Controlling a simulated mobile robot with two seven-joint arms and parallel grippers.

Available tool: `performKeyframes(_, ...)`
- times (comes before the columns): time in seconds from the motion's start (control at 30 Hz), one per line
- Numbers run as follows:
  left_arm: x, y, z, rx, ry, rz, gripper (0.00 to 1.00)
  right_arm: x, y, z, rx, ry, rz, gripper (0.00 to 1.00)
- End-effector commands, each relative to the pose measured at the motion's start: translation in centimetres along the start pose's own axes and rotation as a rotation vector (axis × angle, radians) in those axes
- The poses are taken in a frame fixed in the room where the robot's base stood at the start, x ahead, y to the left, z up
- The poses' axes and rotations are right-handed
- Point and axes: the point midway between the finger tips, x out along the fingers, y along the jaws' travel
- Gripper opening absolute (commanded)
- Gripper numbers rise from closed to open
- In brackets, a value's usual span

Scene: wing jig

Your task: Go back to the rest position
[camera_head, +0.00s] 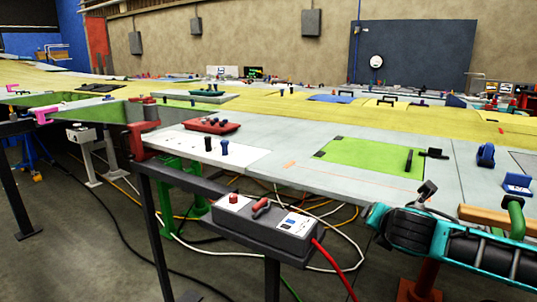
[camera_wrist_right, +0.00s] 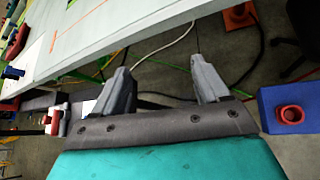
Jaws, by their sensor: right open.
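My right gripper (camera_wrist_right: 162,72) is open in the right wrist view, with its two grey fingers wide apart and nothing between them. It is beside the edge of the pale wing panel (camera_wrist_right: 110,30), with floor and cables visible below. In the head view my teal and black right arm comes in from the lower right, and its wrist end is close to the front edge of the wing panel (camera_head: 300,178). The fingertips are hard to make out there. My left gripper is not in view.
A grey control box (camera_head: 268,222) with a red button stands on a post before the wing. A red clamp (camera_head: 137,140) holds the panel edge at left. A green patch (camera_head: 375,165), blue tool (camera_head: 486,155) and red tray (camera_head: 211,125) are on the wing. Cables cross the floor.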

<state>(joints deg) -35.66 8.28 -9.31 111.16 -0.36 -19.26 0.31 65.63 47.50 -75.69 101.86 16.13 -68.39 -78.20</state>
Motion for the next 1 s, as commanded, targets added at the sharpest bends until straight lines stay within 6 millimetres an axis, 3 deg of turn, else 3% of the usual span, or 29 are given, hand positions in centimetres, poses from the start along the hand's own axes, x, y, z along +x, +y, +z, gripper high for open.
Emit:
performKeyframes(0.03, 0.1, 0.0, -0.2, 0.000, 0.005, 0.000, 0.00, 0.0, 0.8, -2.9, 0.058, 0.055, 0.039, 0.74)
performKeyframes(0.2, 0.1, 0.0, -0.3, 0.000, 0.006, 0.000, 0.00, -0.9, 3.5, -11.2, 0.333, 0.234, 0.152, 0.74)
performKeyframes(0.4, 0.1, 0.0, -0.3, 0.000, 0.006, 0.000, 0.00, -3.0, 4.9, -19.1, 0.717, 0.437, 0.209, 0.74)
performKeyframes(0.53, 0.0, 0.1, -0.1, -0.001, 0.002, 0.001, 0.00, -4.6, 4.8, -23.0, 0.988, 0.546, 0.202, 0.74)
performKeyframes(0.77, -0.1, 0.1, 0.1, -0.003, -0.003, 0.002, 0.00, -6.8, 1.9, -28.1, 1.491, 0.660, 0.117, 0.74)
performKeyframes(1.0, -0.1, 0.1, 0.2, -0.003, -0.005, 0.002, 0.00, -8.8, -5.2, -32.2, 2.003, 0.627, -0.035, 0.74)
